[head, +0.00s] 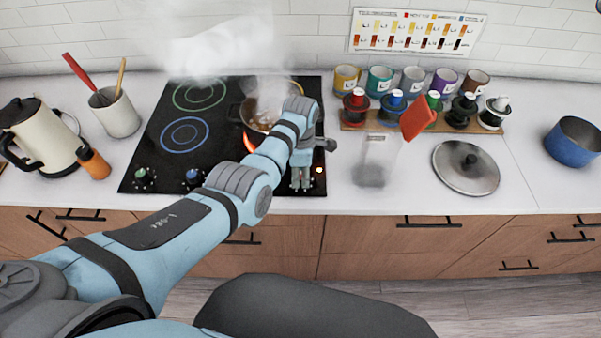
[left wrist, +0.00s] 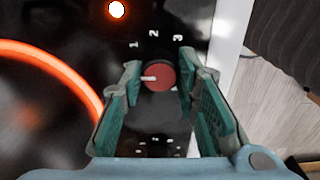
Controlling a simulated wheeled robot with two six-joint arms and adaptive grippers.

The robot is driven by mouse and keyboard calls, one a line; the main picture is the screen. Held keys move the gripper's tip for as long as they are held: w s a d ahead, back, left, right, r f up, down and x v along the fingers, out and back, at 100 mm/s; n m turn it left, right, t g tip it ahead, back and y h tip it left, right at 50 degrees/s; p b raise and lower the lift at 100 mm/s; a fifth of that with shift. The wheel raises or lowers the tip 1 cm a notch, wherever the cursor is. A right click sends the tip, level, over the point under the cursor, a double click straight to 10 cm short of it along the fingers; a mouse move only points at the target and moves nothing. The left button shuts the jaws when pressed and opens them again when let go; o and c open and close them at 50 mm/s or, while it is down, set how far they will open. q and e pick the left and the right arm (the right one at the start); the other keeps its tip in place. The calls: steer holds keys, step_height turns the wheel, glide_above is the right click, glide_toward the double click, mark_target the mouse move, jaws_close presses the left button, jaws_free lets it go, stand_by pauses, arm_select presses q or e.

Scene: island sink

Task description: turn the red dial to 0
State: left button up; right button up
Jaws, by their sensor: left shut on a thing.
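The red dial (left wrist: 166,80) is on the black cooktop (left wrist: 60,120), seen in the left wrist view. Its white pointer mark points left in that picture. The printed numbers 1, 2 and 3 show above it, and the pointer lies below the 1. No 0 can be read; the left finger covers that area. My left gripper (left wrist: 160,84) is shut on the dial, one finger on each side. In the head view the gripper (head: 301,182) points down at the cooktop's front right corner and hides the dial. My right gripper is not in view.
A burner ring (left wrist: 62,68) glows orange, under a steaming pot (head: 262,118) beside my arm. A small indicator light (left wrist: 117,10) is lit. Green (head: 143,176) and blue (head: 193,177) dials sit left along the front edge.

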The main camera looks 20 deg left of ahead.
mark_target(301, 176)
arm_select(q)
steer(key=shift+s+f, duration=0.15)
steer(key=o, duration=1.2)
steer(key=shift+d, duration=0.1)
steer(key=shift+c, duration=0.2)
steer(key=shift+r, duration=0.4)
step_height(301, 176, up, 11)
steer(key=shift+r, duration=0.2)
